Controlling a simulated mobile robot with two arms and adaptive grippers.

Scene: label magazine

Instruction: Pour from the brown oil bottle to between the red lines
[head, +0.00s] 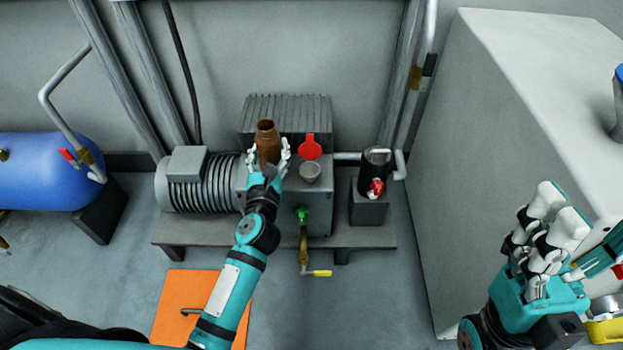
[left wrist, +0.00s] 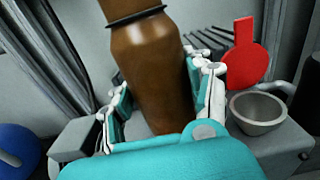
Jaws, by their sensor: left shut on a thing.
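My left gripper (head: 269,165) is shut on the brown oil bottle (head: 267,134), with fingers on both sides of its body. The bottle is nearly upright, its open mouth up, above the pump housing. It also fills the middle of the left wrist view (left wrist: 155,70), slightly tilted there. To its right a grey funnel-like cup (head: 310,172) sits on the housing, and it shows in the left wrist view (left wrist: 257,112). A red round cap (head: 310,147) stands behind the cup. I cannot make out the red lines. My right gripper (head: 548,238) is at the lower right, its finger opening unclear.
The pump has a ribbed motor (head: 198,190) at left and a black cylinder with a red valve (head: 374,172) at right. A brass tap with a yellow handle (head: 305,255) sticks out in front. A large grey cabinet (head: 500,130) stands right. An orange mat (head: 180,300) lies on the floor.

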